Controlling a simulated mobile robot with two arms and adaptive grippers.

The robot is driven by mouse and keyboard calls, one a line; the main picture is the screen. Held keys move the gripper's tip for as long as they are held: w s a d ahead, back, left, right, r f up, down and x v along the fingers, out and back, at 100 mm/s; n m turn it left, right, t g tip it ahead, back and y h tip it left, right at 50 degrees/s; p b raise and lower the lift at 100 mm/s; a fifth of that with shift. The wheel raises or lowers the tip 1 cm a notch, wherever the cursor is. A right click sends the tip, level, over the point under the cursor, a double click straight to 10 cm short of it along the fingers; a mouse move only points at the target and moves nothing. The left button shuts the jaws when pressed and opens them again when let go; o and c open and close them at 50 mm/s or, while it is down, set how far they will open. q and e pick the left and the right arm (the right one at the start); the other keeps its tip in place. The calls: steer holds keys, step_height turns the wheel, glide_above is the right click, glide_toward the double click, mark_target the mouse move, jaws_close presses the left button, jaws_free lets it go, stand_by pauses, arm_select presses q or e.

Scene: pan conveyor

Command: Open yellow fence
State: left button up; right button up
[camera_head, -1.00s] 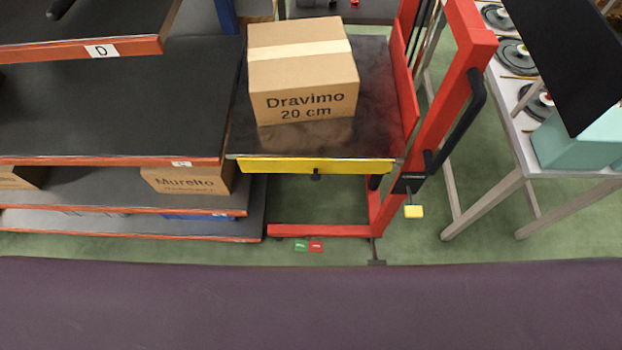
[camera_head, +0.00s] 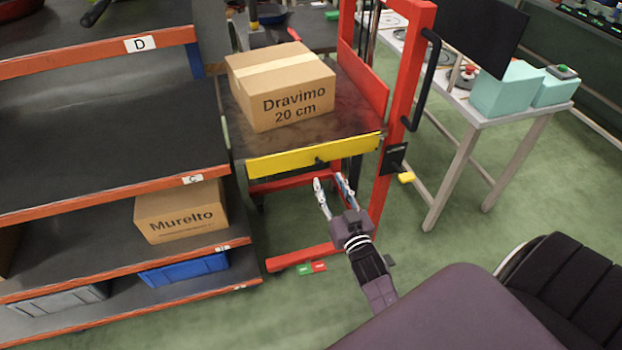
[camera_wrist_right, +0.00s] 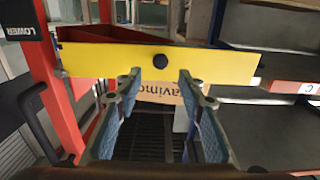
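The yellow fence (camera_head: 314,155) is a flat bar across the front edge of the red cart's dark platform (camera_head: 338,120). It is raised upright, with a dark round knob (camera_head: 321,163) near its middle. In the right wrist view the fence (camera_wrist_right: 215,65) spans the upper part, and its black knob (camera_wrist_right: 160,61) lies above and between the fingertips. My right gripper (camera_head: 328,183) is open and empty, just in front of and below the fence. Its fingers (camera_wrist_right: 158,88) show no contact with the knob. My left gripper is not in view.
A box labelled Dravimo (camera_head: 285,92) stands on the platform behind the fence. Shelves with a Murelto box (camera_head: 180,212) are left. A table (camera_head: 465,112) stands right.

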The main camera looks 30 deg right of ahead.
mark_target(320, 165)
steer(key=x, duration=0.4)
steer(key=shift+w+d, duration=0.1)
steer(key=shift+w, duration=0.6)
steer(key=shift+w+d, duration=0.15)
steer(key=shift+w, duration=0.35)
steer(key=c, duration=1)
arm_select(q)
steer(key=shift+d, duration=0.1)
